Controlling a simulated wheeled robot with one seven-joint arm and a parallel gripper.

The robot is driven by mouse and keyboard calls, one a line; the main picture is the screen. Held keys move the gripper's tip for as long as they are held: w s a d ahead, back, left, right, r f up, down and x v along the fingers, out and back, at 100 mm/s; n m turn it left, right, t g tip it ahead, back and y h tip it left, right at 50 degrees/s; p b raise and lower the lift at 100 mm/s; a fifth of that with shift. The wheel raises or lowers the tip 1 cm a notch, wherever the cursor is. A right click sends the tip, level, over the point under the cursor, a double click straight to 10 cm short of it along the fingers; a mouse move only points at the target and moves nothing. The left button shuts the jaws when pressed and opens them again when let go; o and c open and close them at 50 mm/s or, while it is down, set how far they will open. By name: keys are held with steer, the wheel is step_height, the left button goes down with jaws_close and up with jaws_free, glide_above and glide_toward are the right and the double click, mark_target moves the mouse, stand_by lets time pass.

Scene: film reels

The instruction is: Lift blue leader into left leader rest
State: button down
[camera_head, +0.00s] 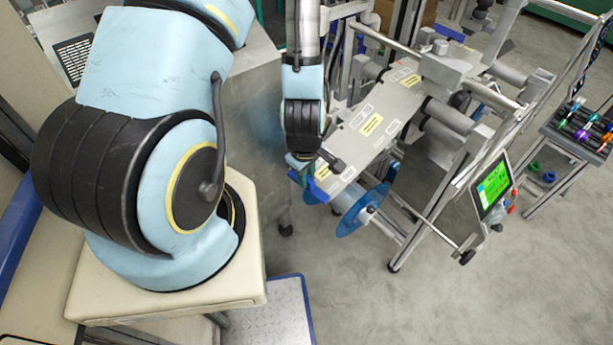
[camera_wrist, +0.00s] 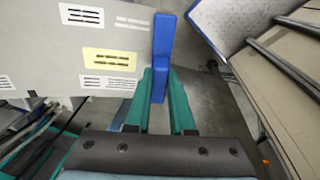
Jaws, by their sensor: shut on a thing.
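The blue leader is a straight blue bar (camera_wrist: 162,45) in the wrist view, standing between the green fingers of my gripper (camera_wrist: 160,84). My gripper is shut on its lower part, and the bar reaches beyond the fingertips. In the head view my gripper (camera_head: 299,165) is at the near left end of the grey machine plate, with a blue piece (camera_head: 316,189) just below it. The bar lies along the plate's edge in the wrist view; I cannot tell whether they touch. I cannot make out the left leader rest for certain.
The grey plate (camera_head: 376,122) carries yellow and white labels. A blue reel (camera_head: 368,208) hangs below it. A screen (camera_head: 493,184) stands on the frame at right. A rack of coloured items (camera_head: 582,128) is farther right. Open floor (camera_head: 450,300) lies in front.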

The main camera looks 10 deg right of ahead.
mark_target(308, 176)
steer(key=shift+r, duration=0.1)
step_height(308, 176, up, 12)
steer(key=p, duration=0.8)
steer(key=shift+w+d+p, duration=0.2)
steer(key=shift+w+p, duration=0.1)
stand_by(1.5)
stand_by(0.4)
